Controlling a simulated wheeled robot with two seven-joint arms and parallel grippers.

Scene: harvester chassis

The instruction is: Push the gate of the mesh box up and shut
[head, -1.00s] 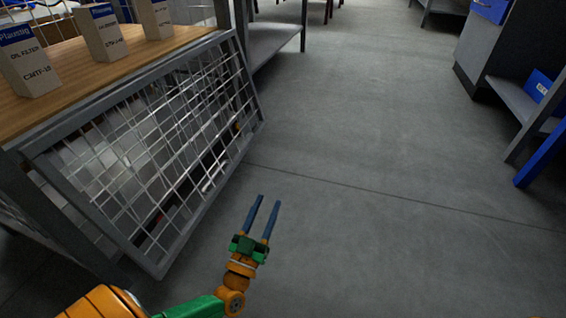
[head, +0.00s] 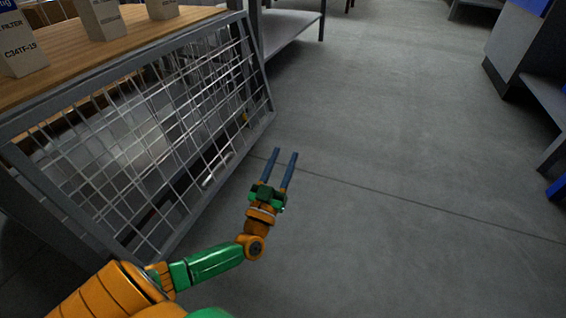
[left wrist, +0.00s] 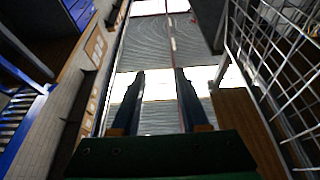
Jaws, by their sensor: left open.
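The mesh box's gate (head: 152,256) is a grey metal frame filled with wire mesh. In the head view it hangs at a slant on the left, its lower edge standing out from the box under the wooden top. My left gripper (head: 281,154) is open and empty, to the right of the gate and apart from it, with its two blue fingers pointing away from me. In the left wrist view the fingers (left wrist: 158,86) stand apart with nothing between them, and the mesh (left wrist: 275,70) shows at the right. My right gripper is not in view.
A wooden top (head: 150,38) carries several white filter boxes (head: 98,18) above the mesh box. A grey shelf (head: 290,35) stands beyond it. A grey cabinet (head: 512,58) and shelf stand at the right. The concrete floor (head: 400,160) between is clear.

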